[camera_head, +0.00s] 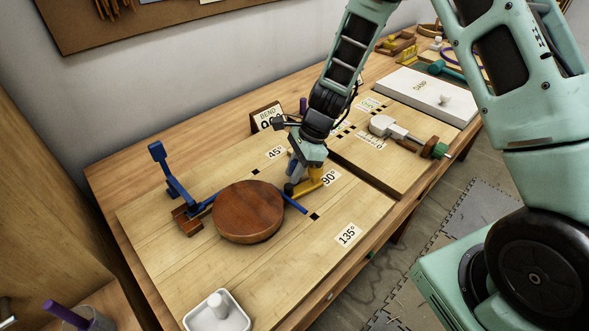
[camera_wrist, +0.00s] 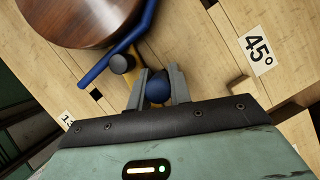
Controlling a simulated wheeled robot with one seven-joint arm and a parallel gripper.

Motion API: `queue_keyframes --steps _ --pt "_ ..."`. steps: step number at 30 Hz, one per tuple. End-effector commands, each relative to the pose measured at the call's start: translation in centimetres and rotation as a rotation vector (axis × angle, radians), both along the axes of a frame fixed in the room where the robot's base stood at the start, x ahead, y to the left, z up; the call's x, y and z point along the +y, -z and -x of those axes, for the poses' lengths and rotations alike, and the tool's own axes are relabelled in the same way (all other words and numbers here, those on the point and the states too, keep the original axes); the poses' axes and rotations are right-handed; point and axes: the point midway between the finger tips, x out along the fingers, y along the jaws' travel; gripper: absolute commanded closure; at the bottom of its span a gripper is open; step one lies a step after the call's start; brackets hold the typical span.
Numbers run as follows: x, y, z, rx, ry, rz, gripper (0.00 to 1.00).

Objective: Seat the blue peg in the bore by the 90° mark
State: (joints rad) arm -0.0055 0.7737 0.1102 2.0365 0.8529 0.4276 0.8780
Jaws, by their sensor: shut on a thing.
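My gripper (camera_wrist: 157,92) is shut on the blue peg (camera_wrist: 157,89), whose rounded blue end shows between the fingers. In the head view my gripper (camera_head: 303,170) is over the bending board (camera_head: 165,240), beside the 90° mark (camera_head: 330,177). A round wooden former (camera_head: 248,212) lies left of it, with a blue strip (camera_head: 292,203) running along its edge; the strip also shows in the wrist view (camera_wrist: 105,68). A yellow piece with a dark round knob (camera_wrist: 122,63) is close to the strip and gripper. The bore by the 90° mark is hidden, so I cannot tell whether the peg is in it.
A blue upright lever (camera_head: 168,170) stands at the former's left. A dark square hole (camera_head: 315,216) lies between the 90° mark and the 135° mark (camera_head: 348,235). A white dish (camera_head: 217,312) sits at the front. A second board (camera_head: 400,165) with a clamp lies right.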

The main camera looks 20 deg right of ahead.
Motion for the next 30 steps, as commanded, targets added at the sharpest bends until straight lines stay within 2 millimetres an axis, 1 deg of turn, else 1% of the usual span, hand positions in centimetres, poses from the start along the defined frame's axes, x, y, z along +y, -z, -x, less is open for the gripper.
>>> queue_keyframes --steps 2,3,5,6,14,17,19,23,30 --pt "0.0 0.3 0.0 0.000 0.000 0.000 1.00" --pt "0.0 0.2 0.0 0.000 0.000 0.000 0.74" --pt "0.0 0.2 0.0 0.000 0.000 0.000 0.58" --pt "0.0 0.2 0.0 0.000 0.000 0.000 0.55" --pt "0.0 0.2 0.0 0.001 0.000 0.000 0.55" --pt "-0.2 -0.3 0.0 -0.002 0.000 0.001 0.55" --pt "-0.5 -1.0 -0.1 -0.002 0.000 0.000 0.55" --pt "-1.4 -3.3 -0.1 -0.006 0.000 0.001 0.55" --pt "-3.6 -8.5 0.0 -0.006 0.000 0.001 0.55"
